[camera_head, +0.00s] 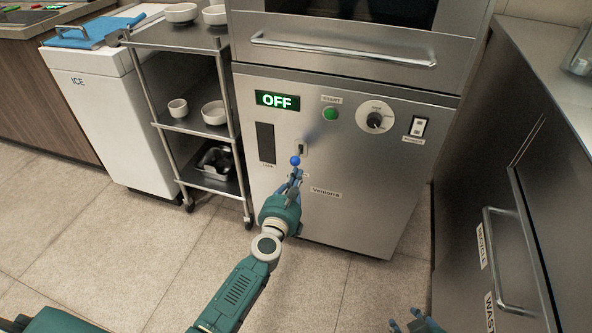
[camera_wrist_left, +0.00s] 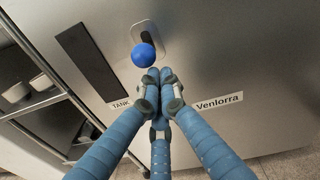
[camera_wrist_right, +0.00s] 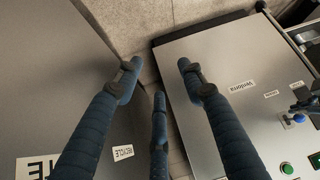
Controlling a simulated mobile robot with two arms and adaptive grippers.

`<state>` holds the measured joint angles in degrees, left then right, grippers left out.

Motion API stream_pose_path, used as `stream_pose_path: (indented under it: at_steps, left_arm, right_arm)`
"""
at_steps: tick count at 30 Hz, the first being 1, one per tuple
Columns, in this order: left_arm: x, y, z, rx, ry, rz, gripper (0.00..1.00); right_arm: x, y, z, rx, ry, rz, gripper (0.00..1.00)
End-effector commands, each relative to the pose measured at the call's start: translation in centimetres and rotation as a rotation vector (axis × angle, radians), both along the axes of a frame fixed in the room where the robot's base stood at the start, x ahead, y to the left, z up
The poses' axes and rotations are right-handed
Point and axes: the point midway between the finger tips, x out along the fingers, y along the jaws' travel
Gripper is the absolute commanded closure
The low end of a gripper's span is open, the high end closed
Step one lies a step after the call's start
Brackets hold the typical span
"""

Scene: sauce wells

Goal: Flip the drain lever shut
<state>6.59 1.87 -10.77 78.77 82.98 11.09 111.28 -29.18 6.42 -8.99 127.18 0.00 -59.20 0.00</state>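The drain lever ends in a round blue knob (camera_head: 295,160), which stands out from a slot (camera_head: 301,148) in the steel front of the Venlorra machine. My left gripper (camera_head: 296,174) is just below the knob. In the left wrist view its fingertips (camera_wrist_left: 160,76) are together with nothing seen between them, and the knob (camera_wrist_left: 143,55) shows just past them. I cannot tell whether they touch it. The knob also shows at the right edge of the right wrist view (camera_wrist_right: 298,118). My right gripper (camera_wrist_right: 155,75) has its fingers apart and is empty, low at the right.
The machine front also has an OFF display (camera_head: 277,100), a green START button (camera_head: 330,113), a dial (camera_head: 375,119) and a rocker switch (camera_head: 418,127). A shelf cart (camera_head: 180,122) with bowls stands left. A steel cabinet (camera_head: 500,190) closes off the right. The floor in front is clear.

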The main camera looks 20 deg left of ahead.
Motion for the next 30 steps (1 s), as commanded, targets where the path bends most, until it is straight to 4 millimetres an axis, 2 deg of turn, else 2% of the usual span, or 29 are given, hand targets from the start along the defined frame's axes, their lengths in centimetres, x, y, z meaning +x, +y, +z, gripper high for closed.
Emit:
stream_pose_path:
  at_steps: [1, 6, 14, 22, 30]
  left_arm:
    - [0.0, 0.0, 0.6, -0.001, 0.008, 0.000, 1.00]
    - [-0.1, -0.1, 0.8, -0.002, 0.031, -0.001, 1.00]
    - [-0.3, -0.1, 1.1, -0.002, 0.057, -0.001, 1.00]
    - [-0.4, -0.2, 1.6, -0.002, 0.065, -0.002, 1.00]
    - [-0.4, -0.1, 2.2, -0.002, 0.064, -0.001, 1.00]
  right_arm:
    - [-1.0, -0.3, -0.6, -0.011, 0.050, -0.003, 0.60]
    - [-4.2, -1.3, -3.8, -0.040, 0.197, -0.012, 0.60]
    - [-8.2, -2.4, -7.1, -0.071, 0.354, -0.021, 0.60]
    - [-10.0, -2.9, -9.4, -0.083, 0.416, -0.023, 0.60]
    - [-10.5, -2.9, -11.2, -0.085, 0.428, -0.021, 0.60]
